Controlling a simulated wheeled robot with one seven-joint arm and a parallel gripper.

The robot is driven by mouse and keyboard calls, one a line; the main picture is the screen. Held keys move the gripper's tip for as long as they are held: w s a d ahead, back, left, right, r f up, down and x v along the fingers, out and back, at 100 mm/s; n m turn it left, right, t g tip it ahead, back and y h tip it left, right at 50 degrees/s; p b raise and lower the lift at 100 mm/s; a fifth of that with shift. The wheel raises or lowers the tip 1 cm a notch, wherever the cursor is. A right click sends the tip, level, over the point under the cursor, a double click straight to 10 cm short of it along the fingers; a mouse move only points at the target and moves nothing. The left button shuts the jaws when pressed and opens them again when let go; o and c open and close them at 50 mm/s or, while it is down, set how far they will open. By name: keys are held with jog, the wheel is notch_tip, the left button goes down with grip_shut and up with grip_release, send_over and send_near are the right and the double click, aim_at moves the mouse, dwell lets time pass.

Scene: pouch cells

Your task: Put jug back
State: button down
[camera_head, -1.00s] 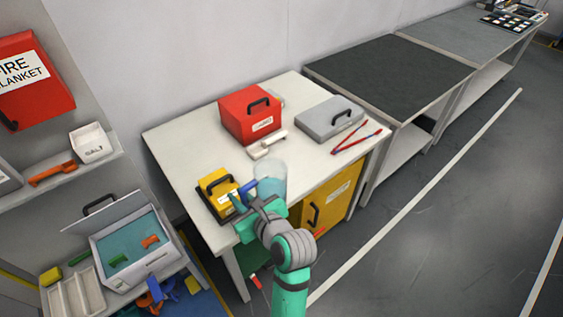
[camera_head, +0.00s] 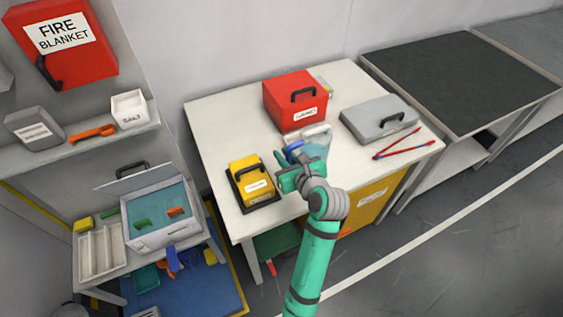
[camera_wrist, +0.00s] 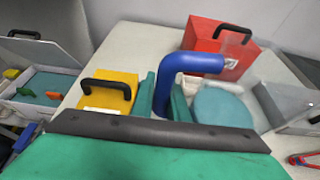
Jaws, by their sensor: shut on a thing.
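The jug (camera_head: 319,148) is clear, with pale blue contents and a blue handle (camera_head: 292,149). It is over the white table (camera_head: 230,120), between the yellow case and the grey case. My gripper (camera_head: 287,174) is shut on the blue handle, at the jug's left side. In the wrist view the handle (camera_wrist: 195,63) rises from between my gripper's fingers (camera_wrist: 162,98) and bends right to the jug (camera_wrist: 225,105). I cannot tell whether the jug's base touches the table.
A red case (camera_head: 293,105) stands behind the jug, a yellow case (camera_head: 252,184) to its left, a grey case (camera_head: 380,119) to its right. A white object (camera_head: 300,136) is partly hidden behind the jug. Red-and-blue tongs (camera_head: 398,144) lie near the right edge. Bare table shows at back left.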

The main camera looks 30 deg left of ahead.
jog(key=w+f, duration=0.4)
jog(key=w+a+f, duration=0.1)
jog(key=w+f, duration=0.1)
jog(key=shift+w+f, duration=0.15)
jog(key=shift+w, duration=0.05)
notch_tip(320, 180, down, 3)
jog(key=shift+w+r, duration=0.1)
jog(key=shift+w, duration=0.05)
jog(key=shift+a+f, duration=0.1)
jog(key=shift+f, duration=0.15)
jog(key=c, duration=1.7)
grip_release()
jog(key=shift+f, duration=0.15)
jog(key=shift+c, duration=0.2)
jog(key=v, duration=1.2)
